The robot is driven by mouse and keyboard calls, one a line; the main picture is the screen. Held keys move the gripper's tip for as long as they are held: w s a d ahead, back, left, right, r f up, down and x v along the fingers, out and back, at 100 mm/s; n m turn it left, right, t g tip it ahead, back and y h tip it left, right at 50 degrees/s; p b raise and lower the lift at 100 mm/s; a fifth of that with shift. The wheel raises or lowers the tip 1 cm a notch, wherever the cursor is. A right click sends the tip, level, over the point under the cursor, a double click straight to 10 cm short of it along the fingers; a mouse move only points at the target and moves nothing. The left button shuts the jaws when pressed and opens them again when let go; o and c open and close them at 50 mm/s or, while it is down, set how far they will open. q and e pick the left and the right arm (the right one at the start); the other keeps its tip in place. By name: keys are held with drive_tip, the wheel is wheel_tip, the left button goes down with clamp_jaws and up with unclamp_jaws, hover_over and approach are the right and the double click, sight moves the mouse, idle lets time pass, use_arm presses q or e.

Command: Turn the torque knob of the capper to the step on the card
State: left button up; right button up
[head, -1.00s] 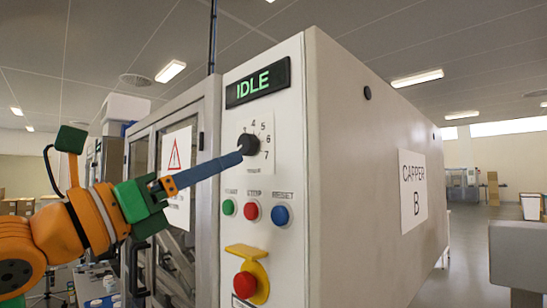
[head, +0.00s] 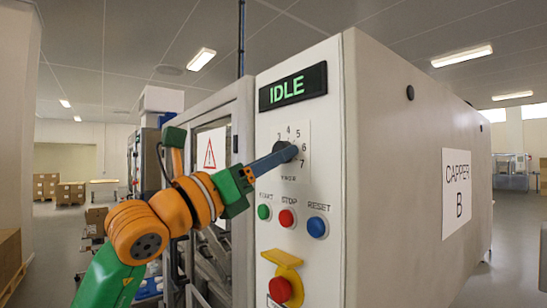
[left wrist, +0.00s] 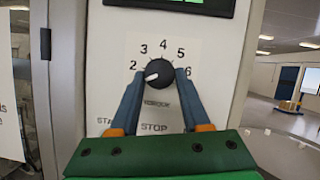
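The capper's torque knob (head: 287,152) is a round black dial on the white front panel. In the left wrist view the knob (left wrist: 159,74) has a white pointer mark directed left and slightly down, near the 2. The numbers 2 to 6 show on the scale around it. My left gripper (left wrist: 159,80) has a blue finger on each side of the knob, close against it with no clear gap. In the head view the left gripper (head: 285,155) reaches the knob from the left and covers part of it. My right gripper is out of view. No card with a step is seen.
Above the knob a display (head: 292,87) reads IDLE. Below it are a green START button (head: 264,212), a red STOP button (head: 287,218) and a blue RESET button (head: 318,227). A red button (head: 280,290) with a yellow guard (head: 283,258) sticks out lower down.

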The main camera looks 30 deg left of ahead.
use_arm(q)
clamp_jaws()
drive_tip(key=shift+r+m, duration=0.1)
drive_tip(key=shift+m, duration=0.3)
drive_tip(key=shift+w+a+r+m+g+h+p, duration=0.15)
drive_tip(key=shift+m+g+h+p, duration=0.85)
drive_tip(key=shift+m, duration=2.45)
drive_tip(key=shift+a+m+g+h+p, duration=0.2)
drive_tip(key=shift+m+g+h+p, duration=0.85)
drive_tip(key=shift+m, duration=2.35)
drive_tip(key=shift+w+a+r+m+g+h+p, duration=0.15)
drive_tip(key=shift+m+g+h+p, duration=0.35)
drive_tip(key=shift+m+g+h, duration=1.95)
drive_tip(key=shift+f+m+t+y, duration=0.1)
drive_tip(key=shift+m+t+y, duration=0.9)
drive_tip(key=shift+m+y, duration=0.1)
